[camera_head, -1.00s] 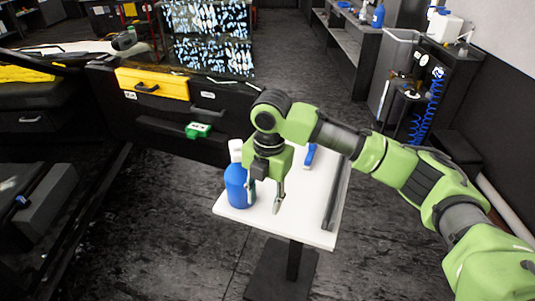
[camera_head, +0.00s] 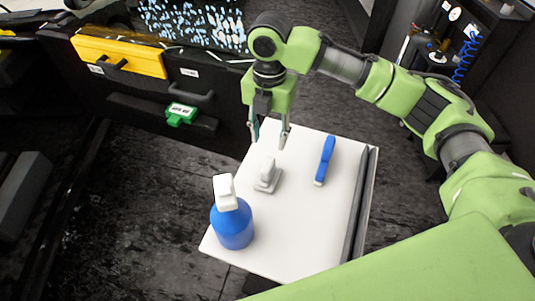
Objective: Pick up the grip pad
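The small pale grey pad with a raised handle, which looks like the grip pad (camera_head: 268,178), lies on the white table top (camera_head: 285,235), left of its middle. My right gripper (camera_head: 270,136) points down just above and beyond the pad in the camera_head view. Its two fingers are apart with nothing between them, and they do not appear to touch the pad. My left gripper is not in view.
A blue spray bottle (camera_head: 232,220) with a white top stands at the table's near left corner. A blue-handled tool (camera_head: 325,160) and a long dark bar (camera_head: 358,205) lie to the right. A dark cabinet with a yellow drawer (camera_head: 118,54) stands behind.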

